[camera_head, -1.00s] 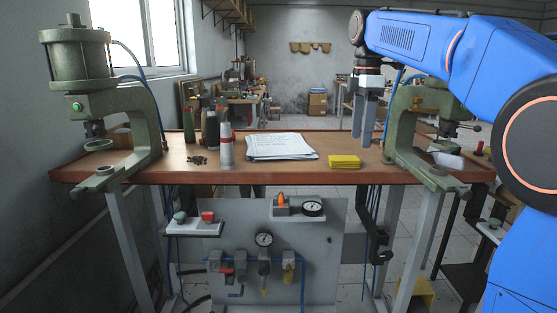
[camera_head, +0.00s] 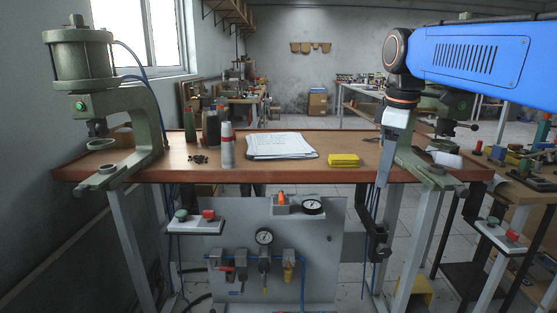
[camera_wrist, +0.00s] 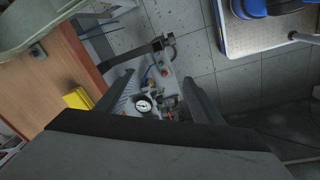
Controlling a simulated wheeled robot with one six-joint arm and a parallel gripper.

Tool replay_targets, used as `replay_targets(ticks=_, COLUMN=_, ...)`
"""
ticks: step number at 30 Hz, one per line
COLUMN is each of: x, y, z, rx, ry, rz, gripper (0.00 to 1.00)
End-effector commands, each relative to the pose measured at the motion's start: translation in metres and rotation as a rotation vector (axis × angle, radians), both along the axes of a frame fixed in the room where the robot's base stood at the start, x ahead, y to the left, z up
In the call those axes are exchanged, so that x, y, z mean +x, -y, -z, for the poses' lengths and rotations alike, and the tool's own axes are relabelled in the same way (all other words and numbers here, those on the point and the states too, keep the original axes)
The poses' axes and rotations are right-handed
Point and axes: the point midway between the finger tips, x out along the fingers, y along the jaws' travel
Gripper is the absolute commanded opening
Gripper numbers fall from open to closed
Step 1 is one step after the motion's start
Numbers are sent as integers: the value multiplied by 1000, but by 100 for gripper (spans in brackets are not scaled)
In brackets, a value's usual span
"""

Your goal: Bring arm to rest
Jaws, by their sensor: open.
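My gripper (camera_head: 382,183) hangs from the blue arm in front of the right part of the workbench, pointing down near the right pneumatic press (camera_head: 437,170). In the head view it partly hides that green press. In the wrist view my gripper (camera_wrist: 158,77) shows its two dark fingers spread apart with nothing between them. Past the fingers lie the floor and the gauge panel.
The wooden bench (camera_head: 350,146) carries a left green press (camera_head: 130,105), bottles (camera_head: 226,150), papers (camera_head: 280,145) and a yellow block (camera_head: 343,160). A panel with gauges (camera_head: 264,237) stands below. A side table with parts (camera_head: 525,175) is at right.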

Motion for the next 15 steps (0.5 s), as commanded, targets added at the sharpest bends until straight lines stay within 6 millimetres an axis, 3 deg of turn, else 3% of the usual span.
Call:
replay_targets(ticks=3, x=-34, y=7, z=23, rx=21, ry=34, rz=132, gripper=61)
replay_targets(ticks=15, x=-133, y=26, z=117, rx=123, ry=146, rz=575, gripper=61)
